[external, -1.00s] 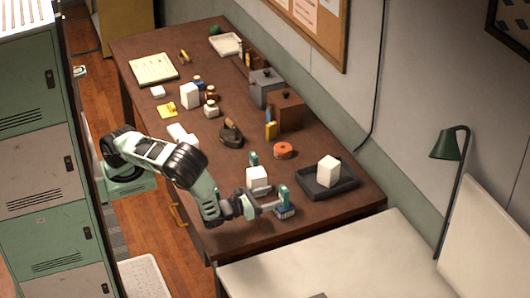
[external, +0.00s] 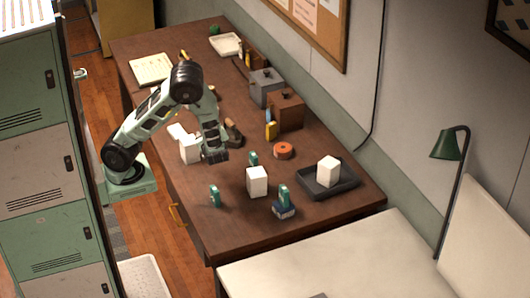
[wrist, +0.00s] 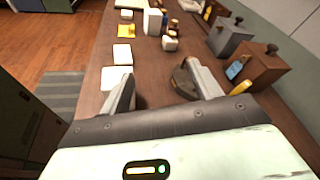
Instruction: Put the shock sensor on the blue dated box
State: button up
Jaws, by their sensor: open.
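A small teal upright device (external: 284,193) stands on a dark blue box (external: 286,212) near the table's front right; I take these for the shock sensor and the blue dated box. The writing on the box is too small to read. Two similar teal devices stand nearby, one at the front left (external: 214,195) and one behind a white box (external: 253,158). My gripper (external: 214,158) is raised over the table, up and left of the blue box. In the wrist view my gripper (wrist: 163,92) is open with nothing between its fingers. The wrist view shows neither the blue box nor the teal devices.
White boxes (external: 257,182) (external: 189,151) stand on the table. A black tray (external: 345,186) holds another white box (external: 328,171). An orange roll (external: 283,151), a brown box (external: 285,108) and a grey box (external: 266,87) line the back. The front left tabletop is mostly free.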

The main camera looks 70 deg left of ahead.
jog(key=s+a+r+n+g+h, duration=0.1)
jog(key=s+a+n+h, duration=0.3)
jog(key=s+n+h, duration=0.3)
jog(key=s+a+r+n+g+h, duration=0.2)
jog(key=s+a+n+h, duration=0.3)
jog(key=s+n, duration=0.5)
jog(key=n+h, duration=0.2)
jog(key=n, duration=0.4)
jog(key=shift+s+n, duration=0.3)
jog(key=shift+a, duration=0.1)
